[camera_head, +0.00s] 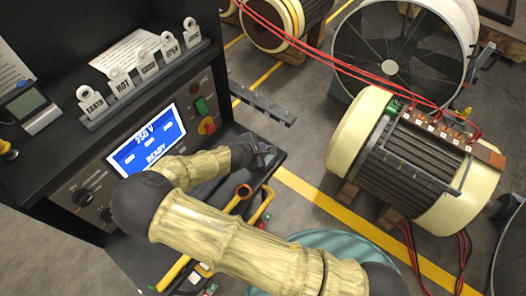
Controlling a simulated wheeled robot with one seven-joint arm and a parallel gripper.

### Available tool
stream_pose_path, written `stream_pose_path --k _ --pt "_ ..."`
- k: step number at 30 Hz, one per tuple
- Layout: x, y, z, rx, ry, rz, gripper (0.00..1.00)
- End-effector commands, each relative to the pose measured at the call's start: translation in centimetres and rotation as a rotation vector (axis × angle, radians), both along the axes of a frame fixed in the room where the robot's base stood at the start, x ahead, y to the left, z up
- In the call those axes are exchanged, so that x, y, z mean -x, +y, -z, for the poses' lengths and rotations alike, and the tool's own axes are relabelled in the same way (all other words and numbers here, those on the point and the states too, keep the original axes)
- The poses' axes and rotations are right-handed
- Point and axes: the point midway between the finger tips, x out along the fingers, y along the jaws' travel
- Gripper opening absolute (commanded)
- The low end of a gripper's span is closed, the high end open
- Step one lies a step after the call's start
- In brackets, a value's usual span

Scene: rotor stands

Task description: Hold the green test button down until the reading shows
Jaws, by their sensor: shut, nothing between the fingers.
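The green test button (200,106) is on the dark front panel of the tester, right of the screen. The blue screen (149,140) shows "750 V", a row of dashes and "READY". My gripper (266,158) is at the end of my pale arm, to the right of and below the button in the picture, over the shelf edge. It is shut and empty, apart from the button. Its fingertips are small and dark, hard to make out.
Black knobs (84,196) are at the panel's lower left. Tagged holders (141,60) line the ledge above. Yellow-handled tools (265,205) lie below my gripper. A motor (410,165) with red cables stands right.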

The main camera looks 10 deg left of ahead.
Motion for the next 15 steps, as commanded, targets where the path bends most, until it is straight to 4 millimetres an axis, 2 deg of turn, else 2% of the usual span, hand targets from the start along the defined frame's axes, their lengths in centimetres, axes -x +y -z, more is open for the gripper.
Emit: stream_pose_path --k 15 --pt "0.01 -0.02 0.75 0.000 0.000 0.000 0.00"
